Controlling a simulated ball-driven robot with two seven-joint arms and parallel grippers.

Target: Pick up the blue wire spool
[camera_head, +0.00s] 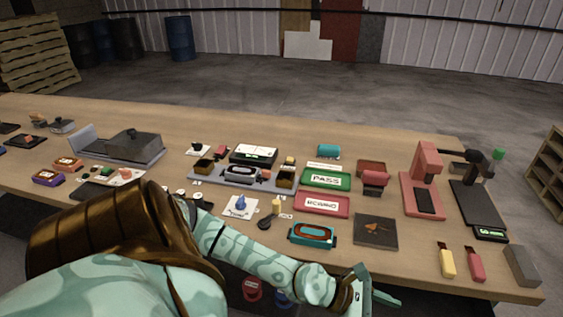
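A blue round object (284,298), which looks like the blue wire spool, shows low in the view below the table's front edge. It is partly hidden by my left forearm and dark surroundings. A similar red one (252,290) is just to its left. My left arm reaches across from the left, in front of the table's front edge. My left gripper (376,294) is at the bottom, right of the blue object and apart from it. Its fingers are seen edge-on, so I cannot tell whether they are open. My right gripper is not in view.
The long wooden table (230,122) carries many parts, including a green PASS tray (325,179), a red tray (322,206), a teal device (312,235) and a dark square plate (376,232). The table's back strip is clear.

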